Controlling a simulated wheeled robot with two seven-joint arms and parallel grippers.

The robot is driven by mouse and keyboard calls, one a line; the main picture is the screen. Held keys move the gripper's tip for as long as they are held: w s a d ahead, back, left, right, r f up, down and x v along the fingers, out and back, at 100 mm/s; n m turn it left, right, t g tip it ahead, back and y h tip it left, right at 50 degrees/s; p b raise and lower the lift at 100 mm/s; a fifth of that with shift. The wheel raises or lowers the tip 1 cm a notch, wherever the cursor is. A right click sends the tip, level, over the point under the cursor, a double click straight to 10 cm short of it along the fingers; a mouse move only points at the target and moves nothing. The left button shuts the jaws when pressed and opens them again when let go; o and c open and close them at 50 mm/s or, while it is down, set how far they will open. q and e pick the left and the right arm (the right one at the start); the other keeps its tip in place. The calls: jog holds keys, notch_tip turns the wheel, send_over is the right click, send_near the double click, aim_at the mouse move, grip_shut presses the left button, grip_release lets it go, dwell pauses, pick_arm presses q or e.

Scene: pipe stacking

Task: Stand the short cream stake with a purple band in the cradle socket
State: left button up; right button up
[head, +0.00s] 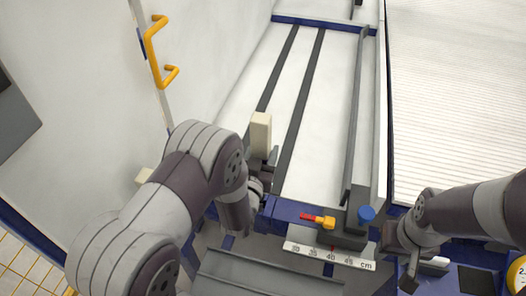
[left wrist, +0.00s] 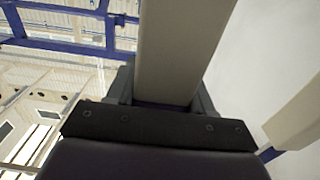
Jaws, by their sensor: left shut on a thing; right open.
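A cream stake (head: 261,130) stands upright in my left gripper (head: 264,172), over the near part of the white bed. In the left wrist view the stake (left wrist: 178,50) rises from between the jaws (left wrist: 162,95), and a dark purple band (left wrist: 160,104) shows at the jaws. My left gripper is shut on it; my arm hides part of the grip. The stake's lower end is hidden. My right gripper (head: 402,262) is open at the lower right, apart from the stake. I cannot make out the cradle socket for certain.
A second cream piece (head: 143,176) shows beside my left arm. A clamp with a red and yellow handle (head: 318,219) and a blue knob (head: 366,214) stands by the cm scale (head: 330,256). A grey trough (head: 265,275) lies in front. A yellow handle (head: 155,50) sticks out at left.

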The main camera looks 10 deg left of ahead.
pick_arm(q)
jog(key=shift+f, duration=0.15)
jog(key=shift+f, duration=0.25)
jog(key=shift+f+b, duration=0.1)
jog(key=shift+b, duration=0.3)
jog(key=shift+f+b, duration=0.75)
jog(key=shift+f, duration=0.2)
jog(key=shift+f+b, duration=1.1)
jog(key=shift+f, duration=0.15)
